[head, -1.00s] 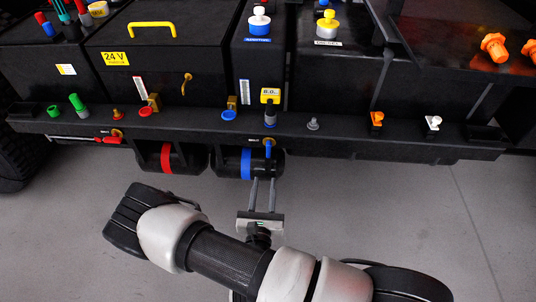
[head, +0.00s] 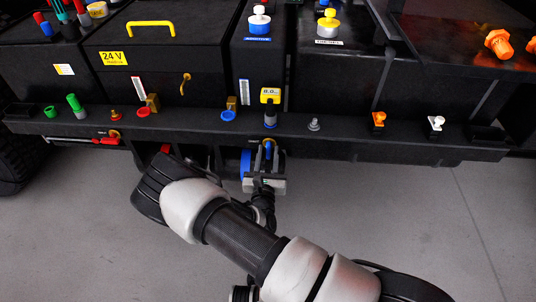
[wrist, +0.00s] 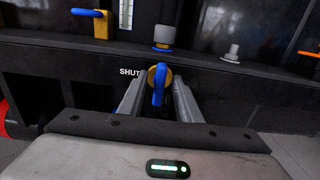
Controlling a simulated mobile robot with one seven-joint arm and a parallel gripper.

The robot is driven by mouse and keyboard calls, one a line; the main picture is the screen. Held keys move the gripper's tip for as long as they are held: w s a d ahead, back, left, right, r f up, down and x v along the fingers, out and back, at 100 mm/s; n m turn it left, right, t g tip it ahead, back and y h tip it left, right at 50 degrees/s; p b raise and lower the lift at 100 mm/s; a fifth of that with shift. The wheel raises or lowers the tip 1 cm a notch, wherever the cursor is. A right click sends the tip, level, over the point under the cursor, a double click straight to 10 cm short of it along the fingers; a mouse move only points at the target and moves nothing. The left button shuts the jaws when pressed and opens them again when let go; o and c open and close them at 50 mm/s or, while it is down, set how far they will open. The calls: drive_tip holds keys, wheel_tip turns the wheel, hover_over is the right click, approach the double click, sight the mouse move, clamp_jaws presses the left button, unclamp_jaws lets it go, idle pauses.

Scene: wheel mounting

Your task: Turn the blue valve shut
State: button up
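The blue valve (head: 268,148) is on the front face of the black rail, above the blue-banded cylinder. In the wrist view its blue handle (wrist: 158,92) hangs down from a yellow hub, with the word SHUT to its left. My gripper (wrist: 157,88) is open, with one grey finger on each side of the handle. A small gap seems to show on both sides; contact cannot be made out. In the head view my gripper (head: 264,160) is just below the valve, and its body partly hides the cylinder.
A black cylinder with a blue band (head: 246,163) hangs under the rail close to my gripper. The floor (head: 390,215) at right is clear.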

drive_tip(key=shift+c, duration=0.2)
clamp_jaws()
drive_tip(key=shift+r+m+p, duration=0.1)
drive_tip(key=shift+m+p, duration=0.2)
drive_tip(key=shift+d+m+p, duration=0.1)
drive_tip(key=shift+m+p, duration=0.6)
drive_tip(key=shift+m, duration=0.2)
drive_tip(key=m+p, duration=0.2)
drive_tip(key=m, duration=0.1)
drive_tip(key=shift+d+m, duration=0.1)
drive_tip(key=shift+m, duration=0.2)
drive_tip(key=m, duration=0.2)
drive_tip(key=m+p, duration=0.1)
drive_tip(key=m, duration=0.3)
drive_tip(key=shift+s+d+f+p, duration=0.1)
drive_tip(key=shift+f+p, duration=0.2)
drive_tip(key=shift+p, duration=0.05)
drive_tip(key=m, duration=0.5)
drive_tip(key=shift+f+m+p, duration=0.2)
drive_tip(key=shift+m+p, duration=0.15)
drive_tip(key=shift+m, duration=0.05)
